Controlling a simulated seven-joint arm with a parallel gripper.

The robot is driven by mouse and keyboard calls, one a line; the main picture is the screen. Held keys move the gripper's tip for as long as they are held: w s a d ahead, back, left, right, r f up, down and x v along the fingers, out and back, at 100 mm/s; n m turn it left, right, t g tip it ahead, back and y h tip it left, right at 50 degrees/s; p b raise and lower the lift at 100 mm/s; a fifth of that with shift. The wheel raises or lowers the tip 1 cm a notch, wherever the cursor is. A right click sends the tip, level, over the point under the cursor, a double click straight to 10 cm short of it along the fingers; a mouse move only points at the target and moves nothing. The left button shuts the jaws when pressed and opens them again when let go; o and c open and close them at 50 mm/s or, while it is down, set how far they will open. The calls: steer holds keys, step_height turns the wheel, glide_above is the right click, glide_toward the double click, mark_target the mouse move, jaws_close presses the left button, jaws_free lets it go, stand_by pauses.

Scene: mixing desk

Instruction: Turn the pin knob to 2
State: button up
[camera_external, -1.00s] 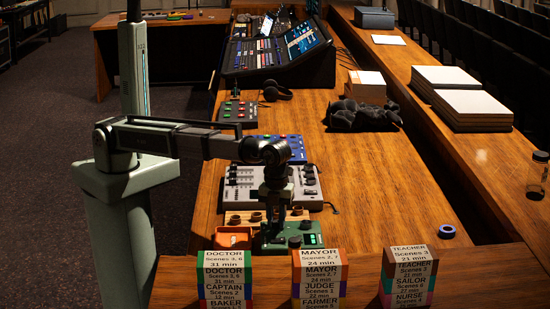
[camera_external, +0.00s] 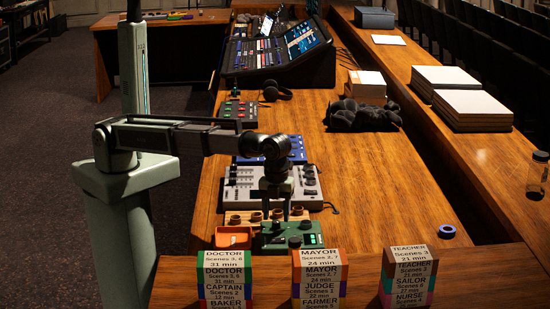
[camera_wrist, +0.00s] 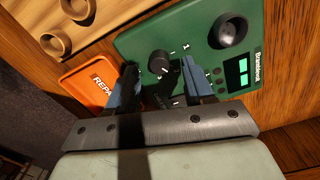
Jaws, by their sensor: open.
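A green box (camera_wrist: 145,40) lies near the front of the desk, and it also shows in the external view (camera_external: 270,246). A small black knob (camera_wrist: 159,60), which looks like the pin knob, stands on it, with small white marks around it. The marks are too small to read surely, and so is the knob's setting. My gripper (camera_wrist: 160,73) is open in the wrist view, with one finger on each side of this knob and gaps visible. In the external view my gripper (camera_external: 276,212) points down above the box.
A larger round black knob (camera_wrist: 229,28) and a lit green display (camera_wrist: 236,74) are on the same box. An orange tray (camera_wrist: 93,82) lies beside it. A grey mixer (camera_external: 240,190) stands behind. Stacked labelled blocks (camera_external: 320,272) stand in front.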

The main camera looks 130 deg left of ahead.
mark_target(276, 222)
step_height(276, 222, up, 12)
stand_by(0.5)
